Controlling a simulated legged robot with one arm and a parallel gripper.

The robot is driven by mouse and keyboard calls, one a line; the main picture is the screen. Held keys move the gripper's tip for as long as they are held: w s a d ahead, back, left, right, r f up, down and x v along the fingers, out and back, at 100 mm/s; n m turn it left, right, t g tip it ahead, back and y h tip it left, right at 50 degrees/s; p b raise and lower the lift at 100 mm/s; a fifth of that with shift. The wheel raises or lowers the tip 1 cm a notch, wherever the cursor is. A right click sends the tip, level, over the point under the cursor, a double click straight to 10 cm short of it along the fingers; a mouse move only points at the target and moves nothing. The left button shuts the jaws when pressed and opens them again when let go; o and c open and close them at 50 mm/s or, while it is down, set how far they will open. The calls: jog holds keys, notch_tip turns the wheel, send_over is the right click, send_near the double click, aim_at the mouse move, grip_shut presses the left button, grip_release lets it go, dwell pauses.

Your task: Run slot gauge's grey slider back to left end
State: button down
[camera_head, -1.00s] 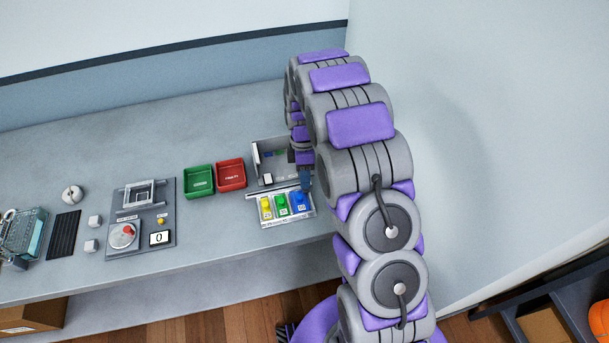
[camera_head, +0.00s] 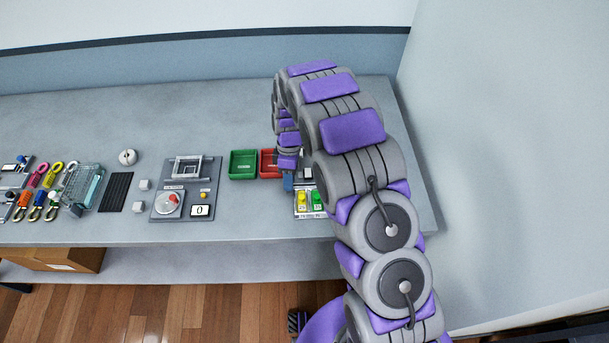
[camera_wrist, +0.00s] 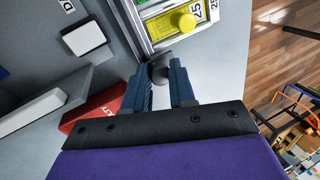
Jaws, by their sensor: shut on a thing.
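My gripper (camera_wrist: 166,76) is shut on the slider's small dark grey knob (camera_wrist: 158,71) in the wrist view. The knob sits at the near end of a grey rail (camera_wrist: 135,25), on the side towards the red tray; the rail's other end is out of view. Beside the rail lies the slot gauge (camera_head: 309,216) with a yellow block (camera_wrist: 186,22) in its first slot. In the head view my gripper (camera_head: 289,184) is at the gauge's left end, and my arm hides the rail and the gauge's right part.
The red tray (camera_head: 268,163) and the green tray (camera_head: 243,164) stand just left of the gauge. A dial panel (camera_head: 185,190) is further left. The table's front edge is close below the gauge.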

jog(key=shift+w+a, duration=0.1)
jog(key=shift+a, duration=0.2)
jog(key=c, duration=1.3)
grip_release()
jog(key=o, duration=0.4)
jog(key=shift+a, duration=0.2)
jog(key=shift+d, duration=0.15)
